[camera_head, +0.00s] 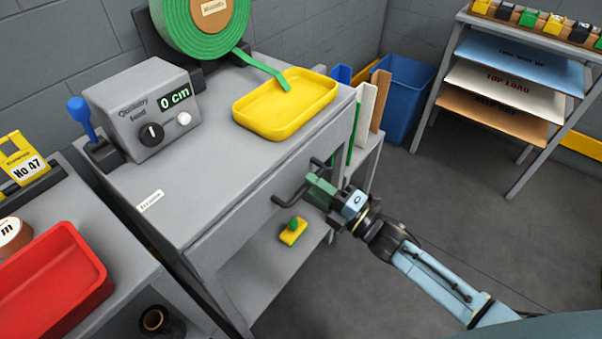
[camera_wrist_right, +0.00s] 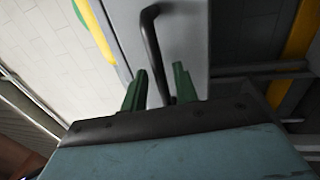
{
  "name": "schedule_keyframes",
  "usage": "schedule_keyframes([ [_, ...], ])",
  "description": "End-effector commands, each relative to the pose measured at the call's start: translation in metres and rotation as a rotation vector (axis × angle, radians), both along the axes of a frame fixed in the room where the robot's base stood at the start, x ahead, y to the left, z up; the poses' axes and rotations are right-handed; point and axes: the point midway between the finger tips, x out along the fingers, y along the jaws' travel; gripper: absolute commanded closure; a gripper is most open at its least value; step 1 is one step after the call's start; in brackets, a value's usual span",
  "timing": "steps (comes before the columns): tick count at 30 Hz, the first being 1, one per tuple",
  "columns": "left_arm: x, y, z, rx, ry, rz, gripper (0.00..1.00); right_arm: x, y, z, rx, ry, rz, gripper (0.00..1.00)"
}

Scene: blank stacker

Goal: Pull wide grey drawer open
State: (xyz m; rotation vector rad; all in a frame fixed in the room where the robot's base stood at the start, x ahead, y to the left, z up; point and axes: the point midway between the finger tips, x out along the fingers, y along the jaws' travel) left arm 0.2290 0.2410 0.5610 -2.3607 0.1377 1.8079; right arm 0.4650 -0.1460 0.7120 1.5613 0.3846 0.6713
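The wide grey drawer (camera_head: 243,217) is in the front of the grey bench, and its face looks flush with the bench. A dark bar handle (camera_head: 289,190) stands out from its right part. My right gripper (camera_head: 318,188), with green fingers, is at the handle. In the right wrist view the handle (camera_wrist_right: 150,38) runs down between the two spread fingers (camera_wrist_right: 160,88), with gaps visible, against the grey drawer face (camera_wrist_right: 186,42). Part of the handle is hidden by the gripper in the head view. My left gripper is not in view.
A yellow tray (camera_head: 271,126), a green tape roll (camera_head: 188,30) and a grey control box (camera_head: 128,117) reading "0 cm" are on the bench. A yellow-green block (camera_head: 293,232) lies on the lower shelf. Bare floor (camera_head: 440,190) lies right of the bench.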

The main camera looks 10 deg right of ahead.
Motion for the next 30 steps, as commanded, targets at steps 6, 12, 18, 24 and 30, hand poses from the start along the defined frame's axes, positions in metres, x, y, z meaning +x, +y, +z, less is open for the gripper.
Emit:
schedule_keyframes([
  [6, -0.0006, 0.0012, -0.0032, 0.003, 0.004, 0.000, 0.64, 0.0038, 0.0073, 0.0026, 0.001, 0.002, -0.008, 0.71],
  [12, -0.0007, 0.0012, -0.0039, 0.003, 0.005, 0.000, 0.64, 0.0043, 0.0078, 0.0027, 0.001, 0.002, -0.008, 0.71],
  [18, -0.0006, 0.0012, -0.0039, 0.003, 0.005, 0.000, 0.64, 0.0044, 0.0076, 0.0028, 0.001, 0.002, -0.008, 0.85],
  [24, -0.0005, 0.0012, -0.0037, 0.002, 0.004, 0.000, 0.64, 0.0044, 0.0074, 0.0027, 0.001, 0.002, -0.008, 1.00],
  [30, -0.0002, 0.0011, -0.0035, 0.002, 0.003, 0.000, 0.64, 0.0044, 0.0072, 0.0028, 0.001, 0.002, -0.009, 1.00],
])
